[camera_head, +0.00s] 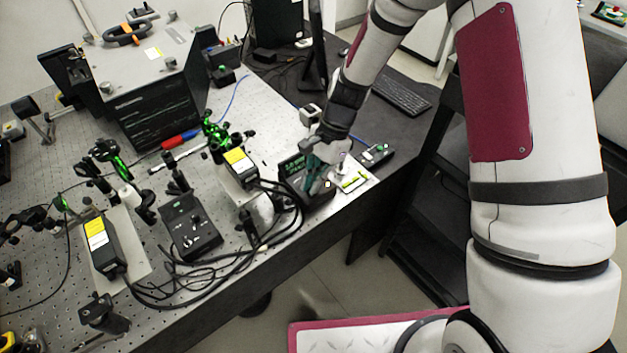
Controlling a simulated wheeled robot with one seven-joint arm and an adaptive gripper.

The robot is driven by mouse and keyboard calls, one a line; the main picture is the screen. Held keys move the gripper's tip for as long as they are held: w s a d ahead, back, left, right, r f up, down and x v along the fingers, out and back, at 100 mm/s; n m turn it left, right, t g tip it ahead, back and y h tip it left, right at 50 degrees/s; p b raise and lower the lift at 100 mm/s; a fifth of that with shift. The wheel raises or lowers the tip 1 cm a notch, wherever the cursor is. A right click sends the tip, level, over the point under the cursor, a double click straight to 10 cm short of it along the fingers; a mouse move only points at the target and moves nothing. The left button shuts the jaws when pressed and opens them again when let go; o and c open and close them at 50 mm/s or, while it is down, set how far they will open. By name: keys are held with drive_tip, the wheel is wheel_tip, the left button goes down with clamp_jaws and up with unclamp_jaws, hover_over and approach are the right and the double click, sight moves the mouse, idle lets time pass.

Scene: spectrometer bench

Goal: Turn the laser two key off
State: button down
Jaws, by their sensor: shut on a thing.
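My gripper (318,181) reaches down from my arm to the front of a black controller box (290,167) near the right front edge of the optical bench. The box has a display with faint green marks. The gripper is shut at the box's front face, where the laser two key appears to be in its fingers. The key itself is too small and covered by the fingers, so I cannot tell its angle. A second black controller box (192,238) with small knobs stands to the left, apart from my gripper.
Laser heads with yellow labels stand beside the boxes, one near the middle (251,171) and one at left (108,262). Black cables (210,268) loop along the bench front. A yellow-green marked pad (355,182) and a small black device (377,155) lie right of the gripper.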

drive_tip(key=n+b, duration=0.1)
drive_tip(key=n+h, duration=0.1)
drive_tip(key=n, duration=0.1)
drive_tip(key=n+g+b, duration=0.1)
drive_tip(key=shift+w+a+n+b, duration=0.2)
drive_tip(key=shift+w+n+b, duration=0.1)
drive_tip(key=shift+n, duration=0.1)
drive_tip(key=n+h+b, duration=0.1)
drive_tip(key=n, duration=0.1)
drive_tip(key=n+h+b, duration=0.1)
drive_tip(key=n, duration=0.2)
drive_tip(key=shift+a+g, duration=0.2)
drive_tip(key=shift+g, duration=0.2)
drive_tip(key=n+h+b, duration=0.1)
drive_tip(key=n, duration=0.3)
drive_tip(key=shift+a+h, duration=0.15)
drive_tip(key=shift+h, duration=0.25)
drive_tip(key=shift+s+a+n+t+h+b, duration=0.1)
drive_tip(key=shift+n+t+h+b, duration=0.15)
drive_tip(key=shift+n, duration=0.65)
drive_tip(key=shift+s+n+t+h+b, duration=0.15)
drive_tip(key=shift+n+h, duration=0.2)
drive_tip(key=shift+n, duration=0.55)
drive_tip(key=shift+w, duration=0.1)
drive_tip(key=c, duration=1.8)
unclamp_jaws()
drive_tip(key=shift+r, duration=0.15)
